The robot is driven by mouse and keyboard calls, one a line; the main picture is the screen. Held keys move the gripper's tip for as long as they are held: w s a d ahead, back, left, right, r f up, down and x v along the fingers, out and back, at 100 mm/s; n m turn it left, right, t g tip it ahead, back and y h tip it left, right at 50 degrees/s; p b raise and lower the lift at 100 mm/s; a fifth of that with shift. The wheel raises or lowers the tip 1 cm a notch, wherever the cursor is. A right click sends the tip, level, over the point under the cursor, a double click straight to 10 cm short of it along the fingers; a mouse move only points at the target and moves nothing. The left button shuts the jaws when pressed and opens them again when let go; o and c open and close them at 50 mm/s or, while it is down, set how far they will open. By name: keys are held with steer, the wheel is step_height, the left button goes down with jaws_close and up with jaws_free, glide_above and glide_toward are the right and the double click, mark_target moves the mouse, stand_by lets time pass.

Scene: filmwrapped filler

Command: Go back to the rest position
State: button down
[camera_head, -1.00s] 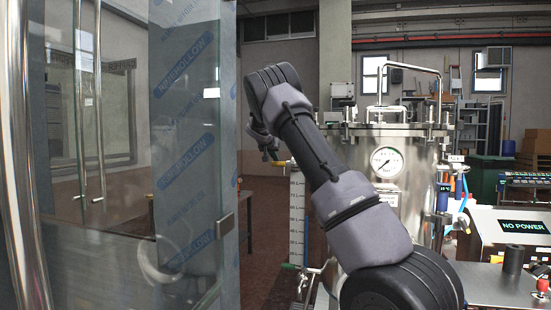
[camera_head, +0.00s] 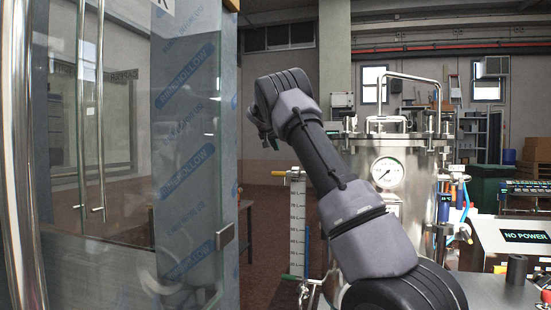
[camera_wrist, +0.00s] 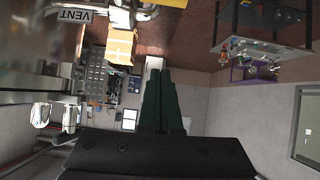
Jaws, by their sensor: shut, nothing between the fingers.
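My gripper shows in the wrist view (camera_wrist: 160,78) as two dark green fingers lying side by side, shut, with nothing held at the tips. In the head view my bent arm rises from the bottom right, and its far end is turned away to the left. There the gripper is mostly hidden behind the arm; only a small dark part shows at the left edge of the upper joint.
A glass door (camera_head: 187,150) with blue-printed film stands close on the left. A steel tank with a pressure gauge (camera_head: 387,171) stands behind the arm. A bench panel reads NO POWER (camera_head: 525,236). The wrist view shows a cardboard box (camera_wrist: 120,46) and a VENT label (camera_wrist: 75,16).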

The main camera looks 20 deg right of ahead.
steer(key=shift+r, duration=0.4)
steer(key=s+a+r+g+y, duration=0.1)
steer(key=s+y, duration=0.2)
steer(key=s, duration=1.1)
steer(key=s+r+y, duration=0.2)
steer(key=s, duration=1.2)
steer(key=s+a+f+y, duration=0.1)
steer(key=s+a+f, duration=0.2)
steer(key=s, duration=0.6)
steer(key=s+a+f+n+y, duration=0.1)
steer(key=s+a+f, duration=0.3)
steer(key=s, duration=0.6)
steer(key=s+a+f+n+y, duration=0.1)
steer(key=s+a+f, duration=0.2)
steer(key=s, duration=0.7)
steer(key=shift+s+a+f+g+y, duration=0.15)
steer(key=shift+a+f+g+y, duration=0.2)
steer(key=shift+a, duration=0.5)
